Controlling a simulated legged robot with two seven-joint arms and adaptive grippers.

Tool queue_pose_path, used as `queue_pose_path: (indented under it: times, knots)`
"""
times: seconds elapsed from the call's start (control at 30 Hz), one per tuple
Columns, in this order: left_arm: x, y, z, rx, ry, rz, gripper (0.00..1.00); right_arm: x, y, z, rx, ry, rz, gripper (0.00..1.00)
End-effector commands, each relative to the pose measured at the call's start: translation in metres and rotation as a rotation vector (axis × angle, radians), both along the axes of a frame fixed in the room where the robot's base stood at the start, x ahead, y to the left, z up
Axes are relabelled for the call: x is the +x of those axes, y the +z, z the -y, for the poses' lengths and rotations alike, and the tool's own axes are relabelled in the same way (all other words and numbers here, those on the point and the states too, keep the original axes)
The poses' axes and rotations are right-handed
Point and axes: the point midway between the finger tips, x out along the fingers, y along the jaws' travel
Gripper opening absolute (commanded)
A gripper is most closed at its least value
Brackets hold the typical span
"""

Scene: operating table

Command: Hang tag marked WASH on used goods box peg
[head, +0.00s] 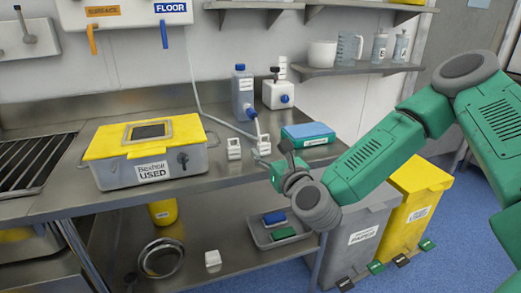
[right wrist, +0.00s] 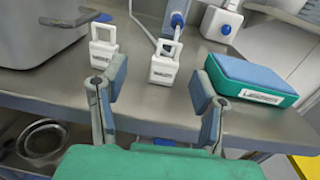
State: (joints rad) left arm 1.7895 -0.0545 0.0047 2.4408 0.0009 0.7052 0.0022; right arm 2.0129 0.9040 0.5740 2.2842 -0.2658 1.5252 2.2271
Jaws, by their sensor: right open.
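The used goods box (head: 110,178) is a grey box with a yellow lid and a USED label, on the steel table at left. Its dark peg (head: 183,160) sticks out of the front, right of the label. Two white tags with loop tops stand on the table right of the box: a left tag (head: 234,150) and a right tag (head: 264,146). The right wrist view shows the left tag (right wrist: 103,50) and the right tag (right wrist: 164,66); their print is too small to read. My right gripper (head: 284,166) is open and empty; in its wrist view the fingers (right wrist: 158,92) spread before the right tag.
A teal box with a blue top (head: 308,133) lies close right of the tags. A blue-capped bottle (head: 243,93) and a white container (head: 280,94) stand behind. A lower shelf holds a tray (head: 262,236) and a metal bowl (head: 161,258). Bins stand right of the table.

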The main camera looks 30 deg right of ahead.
Motion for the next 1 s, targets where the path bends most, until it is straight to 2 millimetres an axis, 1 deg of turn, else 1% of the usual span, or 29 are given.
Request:
queue_pose_path:
  times: [0.03, 0.17, 0.23, 0.4, 0.5, 0.6, 0.8, 0.83, 0.87, 0.9, 0.93, 0.97, 1.0]
  knots:
    - [0.0, -0.001, 0.0, 0.0, 0.0, 0.0, 0.28, 0.005, 0.0, 0.002, 0.0, -0.002, 0.001, 0.55]
    - [0.0, -0.001, 0.0, 0.0, 0.0, 0.0, 0.28, 0.012, 0.0, 0.004, 0.001, -0.001, 0.0, 0.55]
    - [0.0, -0.002, 0.0, 0.0, 0.0, 0.0, 0.28, 0.019, 0.001, 0.006, -0.001, -0.001, 0.002, 0.55]
    - [0.0, -0.004, 0.0, 0.0, 0.0, 0.0, 0.28, 0.044, 0.004, 0.012, -0.002, -0.001, 0.002, 0.55]
    - [0.0, -0.005, 0.0, 0.0, 0.0, 0.0, 0.28, 0.055, 0.003, 0.013, -0.003, -0.001, -0.001, 0.55]
    - [0.0, -0.005, 0.0, 0.0, 0.0, 0.0, 0.28, 0.06, 0.004, 0.013, -0.002, 0.0, -0.001, 0.55]
    - [0.0, -0.005, 0.0, 0.0, 0.0, 0.0, 0.28, 0.06, 0.003, 0.015, 0.0, 0.0, -0.002, 0.55]
    - [0.0, -0.005, 0.0, 0.0, 0.0, 0.0, 0.28, 0.06, 0.003, 0.015, 0.0, 0.0, -0.002, 0.48]
    - [0.0, -0.005, 0.0, 0.0, 0.0, 0.0, 0.28, 0.06, 0.003, 0.016, 0.0, -0.001, -0.002, 0.38]
    - [0.0, -0.005, 0.0, 0.0, 0.0, 0.0, 0.28, 0.06, 0.003, 0.016, 0.001, -0.001, -0.002, 0.23]
    - [0.0, -0.005, 0.0, 0.0, 0.0, 0.0, 0.28, 0.06, 0.003, 0.016, 0.001, -0.001, -0.002, 0.13]
    - [0.0, -0.005, 0.0, 0.0, 0.0, 0.0, 0.28, 0.06, 0.003, 0.016, 0.0, -0.001, -0.002, 0.07]
    - [0.0, -0.005, 0.0, 0.0, 0.0, 0.0, 0.28, 0.06, 0.003, 0.016, 0.0, -0.001, -0.002, 0.07]
